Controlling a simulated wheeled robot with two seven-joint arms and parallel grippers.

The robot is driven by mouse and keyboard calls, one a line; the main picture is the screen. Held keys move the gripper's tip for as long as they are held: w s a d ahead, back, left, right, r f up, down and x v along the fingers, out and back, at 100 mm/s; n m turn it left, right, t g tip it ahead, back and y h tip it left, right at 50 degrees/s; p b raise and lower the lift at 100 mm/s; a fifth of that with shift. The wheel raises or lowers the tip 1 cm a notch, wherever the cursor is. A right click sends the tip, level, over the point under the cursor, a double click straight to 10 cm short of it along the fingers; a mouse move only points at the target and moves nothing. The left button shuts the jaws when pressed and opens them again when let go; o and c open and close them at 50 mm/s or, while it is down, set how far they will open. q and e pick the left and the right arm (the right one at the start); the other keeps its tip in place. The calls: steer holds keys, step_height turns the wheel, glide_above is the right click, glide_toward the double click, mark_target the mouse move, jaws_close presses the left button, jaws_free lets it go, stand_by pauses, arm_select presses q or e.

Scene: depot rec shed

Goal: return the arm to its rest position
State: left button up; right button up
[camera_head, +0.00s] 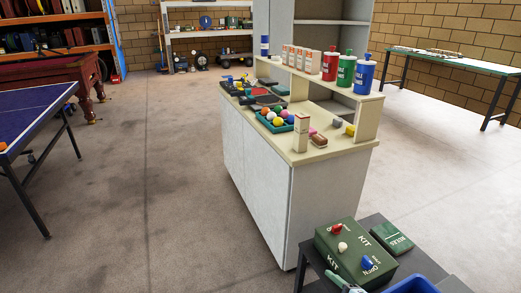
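Neither of my arms nor either gripper shows clearly in the head view. Whether they are open, shut or holding anything cannot be seen.
A white cabinet (258,180) with a two-level counter of balls and bottles stands mid-view. A dark low table (454,285) at the bottom right bears a green kit box (325,247) and blue bin (412,286). A blue table (30,118) stands left. The floor (150,190) between is clear.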

steer(key=s+d+f+m+g+h, duration=0.4)
steer(key=s+d+f+m, duration=0.2)
steer(key=s+f, duration=0.5)
steer(key=s+d+f+m+g+h, duration=0.45)
steer(key=s+f+m, duration=0.3)
steer(key=s, duration=0.45)
steer(key=s+f+m+g, duration=0.2)
steer(key=s+f+g, duration=0.15)
steer(key=s, duration=0.75)
arm_select(q)
steer(key=s+d+r+g+h+p, duration=0.1)
steer(key=s+d+r+p, duration=0.4)
steer(key=s+r+p, duration=0.7)
steer(key=p, duration=0.9)
steer(key=shift+s+r, duration=0.25)
arm_select(e)
steer(key=s+a+r+y, duration=0.2)
steer(key=s+a+r, duration=0.2)
steer(key=s+r, duration=0.7)
steer(key=shift+r, duration=0.6)
arm_select(q)
steer(key=shift+w, duration=0.1)
arm_select(e)
steer(key=shift+s+n, duration=0.15)
steer(key=shift+n, duration=0.1)
